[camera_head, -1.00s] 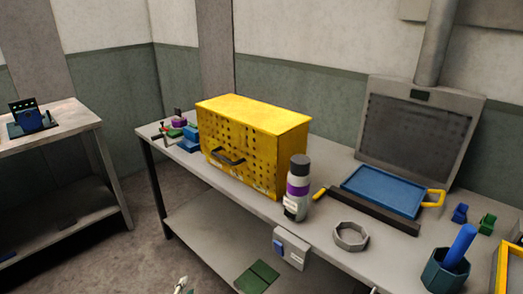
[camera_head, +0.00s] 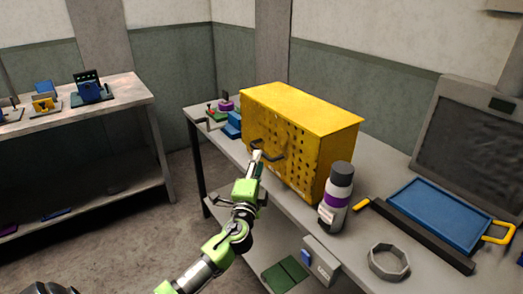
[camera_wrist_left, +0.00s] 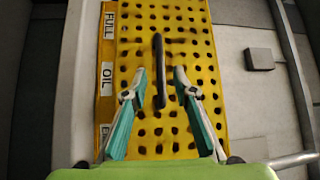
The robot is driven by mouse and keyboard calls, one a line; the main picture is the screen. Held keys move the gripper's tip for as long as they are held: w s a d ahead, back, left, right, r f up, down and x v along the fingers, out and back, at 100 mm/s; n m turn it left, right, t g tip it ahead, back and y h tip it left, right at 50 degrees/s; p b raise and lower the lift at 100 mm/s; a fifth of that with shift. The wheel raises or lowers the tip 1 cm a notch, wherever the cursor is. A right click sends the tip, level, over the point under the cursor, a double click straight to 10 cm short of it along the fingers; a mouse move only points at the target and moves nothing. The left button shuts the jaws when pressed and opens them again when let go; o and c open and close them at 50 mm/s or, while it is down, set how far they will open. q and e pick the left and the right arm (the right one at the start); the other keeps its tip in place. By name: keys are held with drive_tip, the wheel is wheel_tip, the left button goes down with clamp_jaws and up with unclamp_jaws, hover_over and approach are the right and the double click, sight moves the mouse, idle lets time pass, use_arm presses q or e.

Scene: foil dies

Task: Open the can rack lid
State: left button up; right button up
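The can rack is a yellow box with a perforated front (camera_head: 303,143), standing on the grey bench. Its dark bar handle (camera_head: 270,151) is on the front face. In the left wrist view, the perforated face (camera_wrist_left: 195,45) fills the middle, with the handle (camera_wrist_left: 159,60) running up and down. My left gripper (camera_head: 258,160) is at the handle in the head view. In the wrist view, its fingers (camera_wrist_left: 157,88) are open, one on each side of the handle's lower part, with gaps to it. The lid looks shut. My right gripper is not in view.
A bottle with a purple band (camera_head: 336,198) stands right of the rack. A blue tray (camera_head: 437,214) and a grey ring (camera_head: 388,262) lie farther right. A grey box (camera_head: 320,262) hangs at the bench's front edge. Floor in front is clear.

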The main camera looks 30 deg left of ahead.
use_arm(q)
drive_tip(key=shift+x, duration=2.75)
drive_tip(key=shift+c, duration=0.2)
clamp_jaws()
